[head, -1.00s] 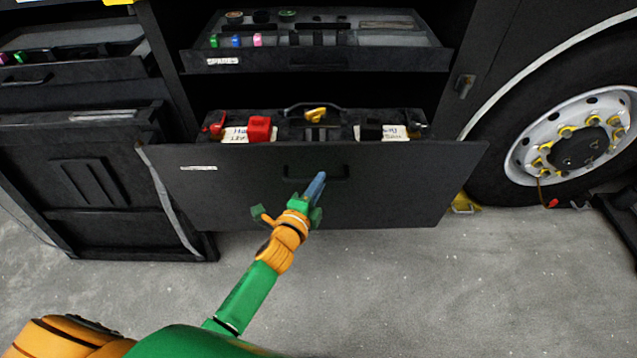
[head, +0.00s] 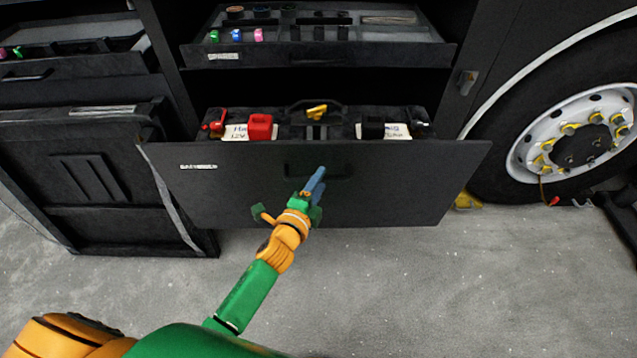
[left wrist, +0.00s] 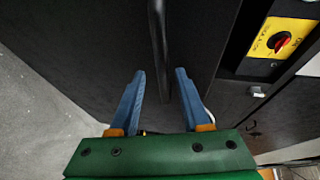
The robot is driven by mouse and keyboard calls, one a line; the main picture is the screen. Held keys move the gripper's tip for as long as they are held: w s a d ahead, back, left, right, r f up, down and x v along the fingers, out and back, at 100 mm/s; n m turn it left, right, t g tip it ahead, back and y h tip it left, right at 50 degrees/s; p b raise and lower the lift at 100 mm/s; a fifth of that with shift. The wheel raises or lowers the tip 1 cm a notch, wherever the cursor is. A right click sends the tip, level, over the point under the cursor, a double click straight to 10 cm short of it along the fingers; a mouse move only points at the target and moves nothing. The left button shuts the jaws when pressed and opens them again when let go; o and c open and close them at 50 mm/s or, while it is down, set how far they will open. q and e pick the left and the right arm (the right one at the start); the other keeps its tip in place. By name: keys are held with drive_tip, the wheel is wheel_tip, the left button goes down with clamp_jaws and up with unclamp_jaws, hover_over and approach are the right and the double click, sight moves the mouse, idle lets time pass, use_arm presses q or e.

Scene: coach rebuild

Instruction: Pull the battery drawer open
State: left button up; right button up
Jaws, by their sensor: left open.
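The battery drawer (head: 400,185) has a wide black front with a small white label at its left. It stands partly out, with batteries showing behind its top edge. Its dark handle (head: 290,170) is at the middle of the front. My left gripper (head: 315,184) is open at the handle and hides part of it. In the left wrist view the blue fingers of my left gripper (left wrist: 159,80) are spread, with the handle bar (left wrist: 157,40) between them in the picture. I cannot tell whether they touch it. My right gripper is out of view.
A spares drawer (head: 400,57) stands open above. Another open drawer (head: 75,65) and a black panel (head: 75,185) are at the left. A wheel (head: 575,135) is at the right. The concrete floor (head: 430,290) in front is clear.

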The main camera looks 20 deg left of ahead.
use_arm(q)
drive_tip(key=d+v, duration=0.1)
drive_tip(key=v, duration=0.5)
drive_tip(key=shift+s+a+p, duration=0.35)
drive_tip(key=shift+s+a, duration=0.15)
drive_tip(key=shift+a, duration=0.1)
drive_tip(key=s+a+f+n+g+y+p, duration=0.1)
drive_tip(key=s+f+n+g, duration=0.4)
drive_tip(key=f, duration=0.5)
drive_tip(key=s+a+f+n+g+p, duration=0.1)
drive_tip(key=s+f+n+g, duration=0.2)
drive_tip(key=s+f, duration=0.65)
drive_tip(key=s+a+f+n+g, duration=0.1)
drive_tip(key=s+f+n+g, duration=0.1)
drive_tip(key=s, duration=0.4)
drive_tip(key=s+a+f+n+g+p, duration=0.1)
drive_tip(key=s+f+n+g, duration=0.1)
drive_tip(key=s, duration=0.5)
drive_tip(key=s+a+f+n+g+y, duration=0.1)
drive_tip(key=s+f+n+g, duration=0.1)
drive_tip(key=s+f+n, duration=0.2)
wheel_tip(320, 180, down, 2)
drive_tip(key=shift+s+a+f+g+p, duration=0.1)
drive_tip(key=shift+s+a+g+p, duration=0.25)
drive_tip(key=shift+s, duration=0.9)
